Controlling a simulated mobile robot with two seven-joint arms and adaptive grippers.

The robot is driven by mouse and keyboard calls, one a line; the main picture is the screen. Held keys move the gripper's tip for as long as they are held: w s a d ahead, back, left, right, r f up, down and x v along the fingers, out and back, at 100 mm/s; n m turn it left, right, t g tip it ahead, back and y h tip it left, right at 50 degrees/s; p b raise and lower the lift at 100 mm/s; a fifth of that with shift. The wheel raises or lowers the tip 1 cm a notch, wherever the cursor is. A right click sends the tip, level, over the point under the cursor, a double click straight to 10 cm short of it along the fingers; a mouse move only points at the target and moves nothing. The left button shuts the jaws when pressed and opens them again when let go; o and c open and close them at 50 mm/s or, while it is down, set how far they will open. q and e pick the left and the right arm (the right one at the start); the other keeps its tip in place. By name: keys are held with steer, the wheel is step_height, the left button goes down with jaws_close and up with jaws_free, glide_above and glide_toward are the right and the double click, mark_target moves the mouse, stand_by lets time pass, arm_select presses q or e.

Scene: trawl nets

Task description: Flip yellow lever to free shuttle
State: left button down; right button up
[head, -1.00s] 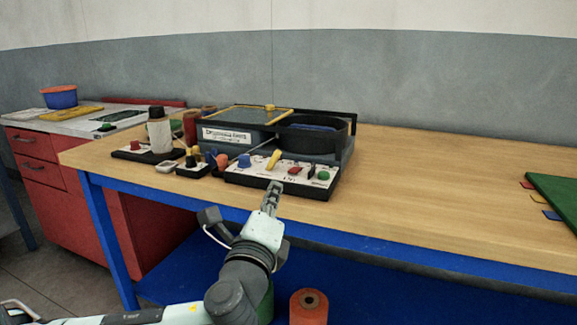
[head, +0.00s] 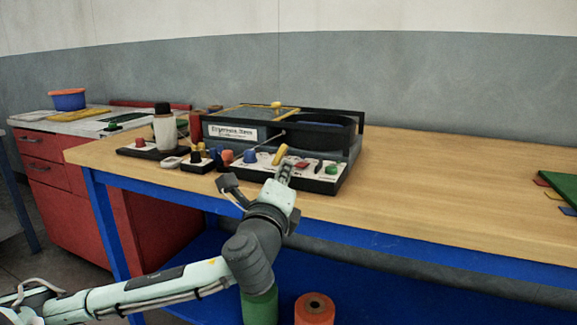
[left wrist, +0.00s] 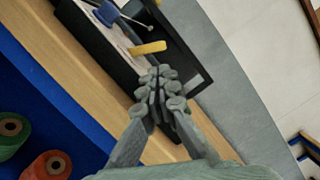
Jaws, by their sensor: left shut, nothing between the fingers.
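The yellow lever (head: 281,152) stands tilted on the white control panel (head: 256,171) at the front of the dark machine (head: 233,131). It also shows in the left wrist view (left wrist: 148,48), just beyond my fingertips. My left gripper (head: 284,170) is shut and empty, at the panel's front, close below the lever. In the left wrist view the closed fingertips (left wrist: 158,78) lie near the lever's end; I cannot tell whether they touch it. The shuttle cannot be made out. My right gripper is not in view.
A blue knob (head: 250,156) sits left of the lever; a red knob (head: 302,164) and a green knob (head: 331,168) sit to its right. A beige bottle (head: 164,132) and small knobs stand further left.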

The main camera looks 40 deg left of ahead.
mark_target(280, 155)
arm_select(q)
steer(key=shift+x, duration=2.35)
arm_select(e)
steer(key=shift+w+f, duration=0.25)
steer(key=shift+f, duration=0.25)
arm_select(q)
steer(key=shift+a, duration=0.1)
steer(key=shift+r+n, duration=0.1)
steer(key=shift+n, duration=0.2)
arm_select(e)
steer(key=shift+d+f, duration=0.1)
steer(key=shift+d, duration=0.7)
